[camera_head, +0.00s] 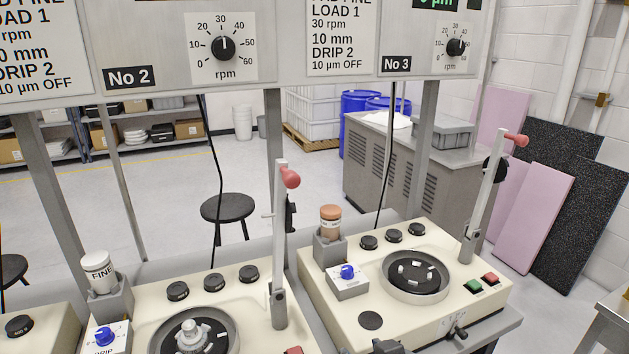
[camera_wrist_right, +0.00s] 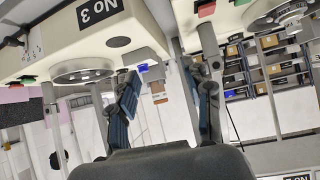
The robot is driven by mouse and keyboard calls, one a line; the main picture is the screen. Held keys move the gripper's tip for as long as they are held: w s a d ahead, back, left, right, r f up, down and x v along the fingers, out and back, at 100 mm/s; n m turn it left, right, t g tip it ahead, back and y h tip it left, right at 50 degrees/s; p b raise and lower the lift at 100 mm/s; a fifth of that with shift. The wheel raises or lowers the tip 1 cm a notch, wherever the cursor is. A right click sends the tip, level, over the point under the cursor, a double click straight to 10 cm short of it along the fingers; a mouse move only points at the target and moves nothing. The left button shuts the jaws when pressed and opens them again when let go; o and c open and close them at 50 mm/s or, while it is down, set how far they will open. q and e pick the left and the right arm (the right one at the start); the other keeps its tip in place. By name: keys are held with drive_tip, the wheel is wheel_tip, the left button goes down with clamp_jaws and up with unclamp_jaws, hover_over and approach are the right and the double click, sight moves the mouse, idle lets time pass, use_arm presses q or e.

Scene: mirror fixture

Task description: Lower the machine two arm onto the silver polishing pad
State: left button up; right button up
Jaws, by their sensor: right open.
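The machine two arm (camera_head: 279,250) stands upright at the right side of machine two (camera_head: 235,290), with a red ball knob (camera_head: 290,178) at its top. A grey upright arm, apparently the same one, shows in the upside-down right wrist view (camera_wrist_right: 208,42). The round polishing plate (camera_head: 158,346) of machine two is cut off by the lower edge; a silver fitting (camera_head: 191,331) stands on it. My right gripper (camera_wrist_right: 165,100) is open and empty, its right finger close to that arm; contact is unclear. My left gripper is not in view.
Machine three (camera_head: 340,280) stands to the right, with its own upright arm (camera_head: 485,195) and dark plate (camera_head: 416,277). A FINE bottle (camera_head: 98,272) and an orange-capped bottle (camera_head: 330,222) sit in holders.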

drive_tip(key=w+a+r+n+t+y, duration=0.1)
drive_tip(key=w+a+r+t, duration=0.1)
drive_tip(key=r, duration=0.6)
drive_tip(key=w+a+r+t+y, duration=0.1)
drive_tip(key=w+a+r+t, duration=0.1)
drive_tip(key=r, duration=0.6)
drive_tip(key=n+t+y, duration=0.1)
drive_tip(key=t+y, duration=0.1)
approach(294, 184)
drive_tip(key=p+x, duration=0.3)
drive_tip(key=x, duration=0.9)
drive_tip(key=shift+s+d, duration=0.1)
